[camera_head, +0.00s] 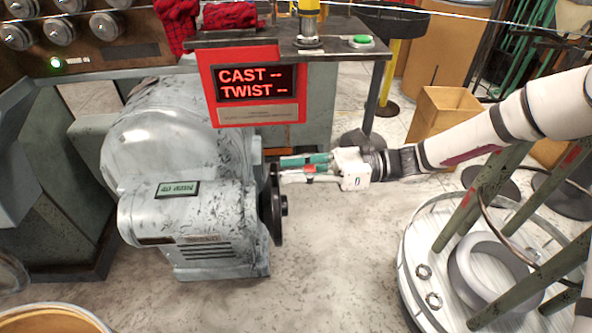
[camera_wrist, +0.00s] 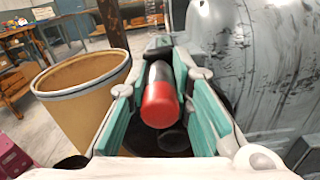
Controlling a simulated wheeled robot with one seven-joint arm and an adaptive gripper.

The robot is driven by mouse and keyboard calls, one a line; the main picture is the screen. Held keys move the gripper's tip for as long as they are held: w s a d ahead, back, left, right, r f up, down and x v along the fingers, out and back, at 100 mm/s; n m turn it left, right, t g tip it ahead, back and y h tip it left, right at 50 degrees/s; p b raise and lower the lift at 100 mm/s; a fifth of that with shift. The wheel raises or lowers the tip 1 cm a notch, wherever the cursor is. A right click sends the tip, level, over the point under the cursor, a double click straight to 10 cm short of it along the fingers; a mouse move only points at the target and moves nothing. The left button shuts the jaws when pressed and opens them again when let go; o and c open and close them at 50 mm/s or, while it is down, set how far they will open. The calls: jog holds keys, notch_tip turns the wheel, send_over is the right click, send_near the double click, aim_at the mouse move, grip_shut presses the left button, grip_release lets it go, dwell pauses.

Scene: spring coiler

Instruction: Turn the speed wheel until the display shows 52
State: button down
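The black speed wheel (camera_head: 278,205) is seen nearly edge-on at the right end of the grey motor housing. Its handle has a red end (camera_head: 309,168), which shows large between my fingers in the wrist view (camera_wrist: 160,105). My gripper (camera_head: 283,168) reaches in from the right at the wheel's upper edge. Its teal fingers lie on either side of the handle and look spread, with gaps beside the red end; contact farther along is unclear. A small green display (camera_head: 177,189) on the motor housing is too small to read. The red-framed display (camera_head: 257,83) reads "CAST --" and "TWIST --".
A bench (camera_head: 335,45) with a green button (camera_head: 361,41) stands behind the gripper. A cardboard box (camera_head: 445,115) stands on the floor at the right. A brown drum (camera_wrist: 85,90) is left of my fingers in the wrist view. Floor below the wheel is clear.

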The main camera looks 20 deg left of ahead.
jog(key=s+d+f+n+p, duration=0.2)
jog(key=s+n+p, duration=0.2)
jog(key=s+n, duration=0.1)
jog(key=shift+s+d+n+p, duration=0.25)
jog(key=shift+d+n+p, duration=0.05)
jog(key=shift+d+n, duration=0.1)
dwell(0.5)
jog(key=shift+f, duration=0.15)
jog(key=c, duration=1.4)
grip_release()
jog(key=shift+c, duration=0.2)
